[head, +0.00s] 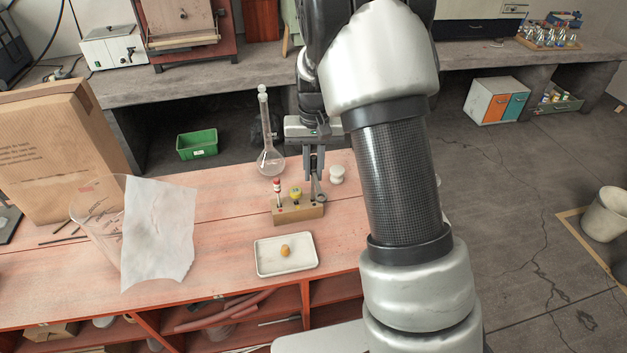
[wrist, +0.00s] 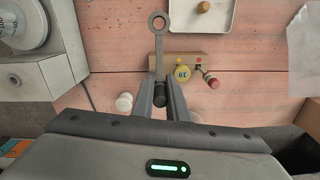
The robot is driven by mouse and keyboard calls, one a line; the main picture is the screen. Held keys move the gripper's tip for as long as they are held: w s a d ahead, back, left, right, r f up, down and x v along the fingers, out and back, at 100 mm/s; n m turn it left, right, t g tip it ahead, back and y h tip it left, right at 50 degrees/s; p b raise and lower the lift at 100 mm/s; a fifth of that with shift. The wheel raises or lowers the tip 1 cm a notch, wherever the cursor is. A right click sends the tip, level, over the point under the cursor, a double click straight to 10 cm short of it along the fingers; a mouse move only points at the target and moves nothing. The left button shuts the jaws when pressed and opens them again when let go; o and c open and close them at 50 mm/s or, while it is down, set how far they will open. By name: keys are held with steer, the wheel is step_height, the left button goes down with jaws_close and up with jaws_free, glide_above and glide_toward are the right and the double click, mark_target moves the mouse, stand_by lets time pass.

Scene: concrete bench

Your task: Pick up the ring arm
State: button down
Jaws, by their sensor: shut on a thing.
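The ring arm (wrist: 158,45) is a grey metal rod ending in a flat ring. It also shows in the head view (head: 321,190) at the right end of a small wooden block. My gripper (wrist: 160,83) is shut on the other end of the rod, where a dark cylindrical piece sits between the fingers. In the head view, my gripper (head: 314,168) is above the block's right end, pointing down. I cannot tell whether the ring arm touches the block.
The wooden block (head: 284,213) holds a yellow-topped piece (head: 295,193) and a red-capped vial (head: 277,186). A white tray (head: 262,268) with a small brown piece (head: 285,250) lies in front. A glass flask (head: 269,160) stands behind left; a white knob-like object (head: 337,174) is to the right.

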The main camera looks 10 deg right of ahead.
step_height(320, 180, up, 13)
step_height(320, 180, up, 7)
steer(key=p, duration=0.3)
steer(key=shift+r+p, duration=0.15)
steer(key=shift+p, duration=0.25)
stand_by(0.4)
steer(key=shift+d, duration=0.1)
stand_by(0.3)
